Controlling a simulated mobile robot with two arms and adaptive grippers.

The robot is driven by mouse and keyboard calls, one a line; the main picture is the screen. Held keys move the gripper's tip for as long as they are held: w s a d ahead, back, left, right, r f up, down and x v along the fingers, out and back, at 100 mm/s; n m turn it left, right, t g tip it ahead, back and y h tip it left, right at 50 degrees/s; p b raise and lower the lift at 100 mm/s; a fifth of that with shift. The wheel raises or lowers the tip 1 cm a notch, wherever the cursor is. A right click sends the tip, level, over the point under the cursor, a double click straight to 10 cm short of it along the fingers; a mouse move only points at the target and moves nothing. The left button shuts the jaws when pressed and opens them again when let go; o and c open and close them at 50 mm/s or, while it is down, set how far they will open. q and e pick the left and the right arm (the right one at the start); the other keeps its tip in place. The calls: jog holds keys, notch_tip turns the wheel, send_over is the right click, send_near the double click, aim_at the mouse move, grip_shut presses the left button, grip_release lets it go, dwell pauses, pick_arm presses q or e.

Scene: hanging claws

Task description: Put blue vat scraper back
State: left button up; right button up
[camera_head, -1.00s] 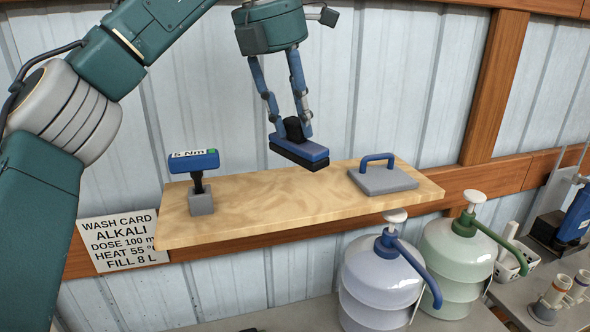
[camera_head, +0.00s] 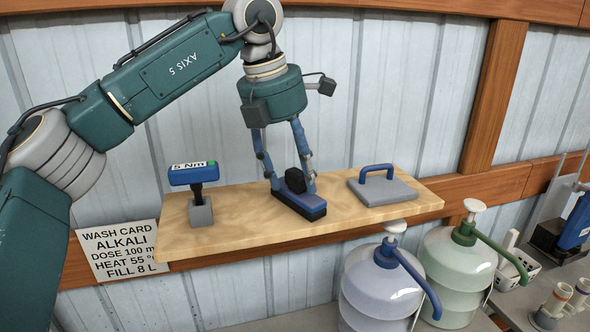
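The blue vat scraper (camera_head: 300,203), a blue block with a black underside and a black knob, appears to rest on the wooden shelf (camera_head: 245,226), near its middle. My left gripper (camera_head: 293,187) is above it, its two fingers on either side of the knob. The fingers look slightly spread, with a small gap at the left finger; contact with the right finger is unclear. My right gripper is not in view.
A blue-handled 5 Nm tool (camera_head: 194,175) stands in a grey block left of the scraper. A grey plate with a blue handle (camera_head: 381,187) lies to the right. A wash card (camera_head: 119,249) hangs below left; pump jugs (camera_head: 382,280) stand below right.

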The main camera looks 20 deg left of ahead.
pick_arm(q)
jog(key=shift+w, duration=0.1)
jog(key=shift+a+r, duration=0.15)
jog(key=shift+r, duration=0.2)
jog(key=b+v, duration=0.1)
jog(key=v, duration=1)
jog(key=shift+r, duration=0.15)
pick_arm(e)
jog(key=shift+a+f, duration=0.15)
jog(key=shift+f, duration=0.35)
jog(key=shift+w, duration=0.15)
